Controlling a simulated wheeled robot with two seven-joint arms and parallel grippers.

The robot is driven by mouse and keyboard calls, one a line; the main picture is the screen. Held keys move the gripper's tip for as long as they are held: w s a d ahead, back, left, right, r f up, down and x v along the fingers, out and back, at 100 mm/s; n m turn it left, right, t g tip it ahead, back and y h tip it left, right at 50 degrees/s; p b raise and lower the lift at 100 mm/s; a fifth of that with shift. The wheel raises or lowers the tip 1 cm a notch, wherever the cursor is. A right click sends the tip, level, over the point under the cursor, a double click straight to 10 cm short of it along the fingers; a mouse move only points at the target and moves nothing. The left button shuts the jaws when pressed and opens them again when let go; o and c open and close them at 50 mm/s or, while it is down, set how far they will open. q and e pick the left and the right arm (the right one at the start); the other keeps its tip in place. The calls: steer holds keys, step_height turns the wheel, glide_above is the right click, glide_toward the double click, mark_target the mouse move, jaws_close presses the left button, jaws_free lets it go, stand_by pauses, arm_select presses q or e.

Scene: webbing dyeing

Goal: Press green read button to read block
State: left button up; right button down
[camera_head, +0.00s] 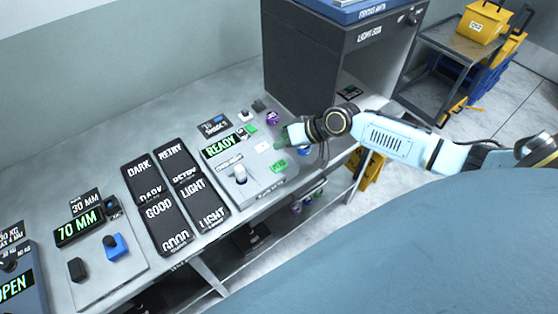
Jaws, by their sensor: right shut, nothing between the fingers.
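A grey reader panel (250,188) on the bench has a lit display (221,146) reading READY in green. A green patch with small lettering (278,165) is on the panel's right part; its text is too small to read. My right gripper (285,137) is shut and empty, at the panel's right edge just above that green patch in the picture. Some green shows at its fingertips; I cannot tell whether they touch a button. A white block-like piece (240,174) stands on the panel's front left. My left gripper is not in view.
Four black trays marked DARK, RETRY (172,158), GOOD and LIGHT lie left of the panel. Small coloured pieces, one purple (272,117), sit behind it. A dark light box (315,60) stands behind. A 70 MM unit (80,228) is at left.

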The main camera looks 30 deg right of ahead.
steer(key=b, duration=0.4)
glide_above(283, 166)
step_height(283, 166, down, 5)
steer(key=shift+a+f, duration=0.1)
steer(key=shift+f, duration=0.45)
steer(key=shift+f+b, duration=0.15)
steer(key=shift+b, duration=0.2)
stand_by(1.0)
steer(key=shift+f, duration=0.3)
steer(key=shift+f+b, duration=0.45)
steer(key=shift+b, duration=0.05)
stand_by(0.5)
stand_by(0.3)
steer(key=shift+r+p, duration=0.9)
steer(key=shift+r, duration=0.1)
